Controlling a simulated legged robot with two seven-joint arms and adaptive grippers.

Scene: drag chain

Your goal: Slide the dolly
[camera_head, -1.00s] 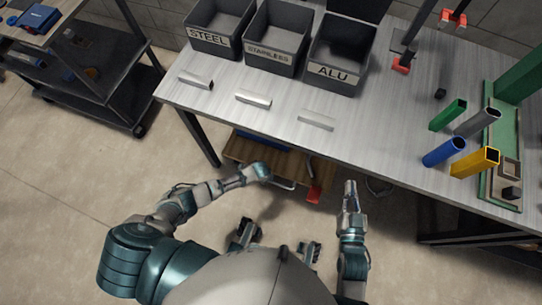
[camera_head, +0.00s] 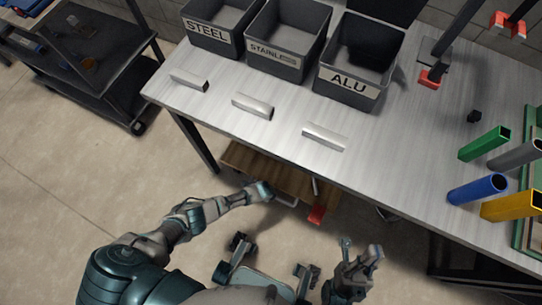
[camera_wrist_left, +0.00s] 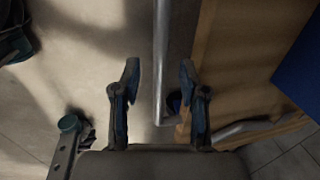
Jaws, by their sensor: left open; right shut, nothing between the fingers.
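The dolly (camera_head: 238,158) is a low wooden platform under the table, mostly hidden by the tabletop. A grey metal handle bar (camera_head: 287,201) sticks out at its front edge. My left gripper (camera_head: 268,194) is at this handle. The dolly's wooden edge (camera_wrist_left: 222,70) lies just right of the bar. My right gripper (camera_head: 360,250) is empty and shut, in front of the table, away from the dolly.
The table (camera_head: 230,135) carries bins marked STEEL (camera_head: 212,35), STAINLESS (camera_head: 280,55) and ALU (camera_head: 352,85), metal pieces and coloured tubes. A red object (camera_head: 318,213) is near the handle's right. A dark cart (camera_head: 85,85) stands left. The floor at left is clear.

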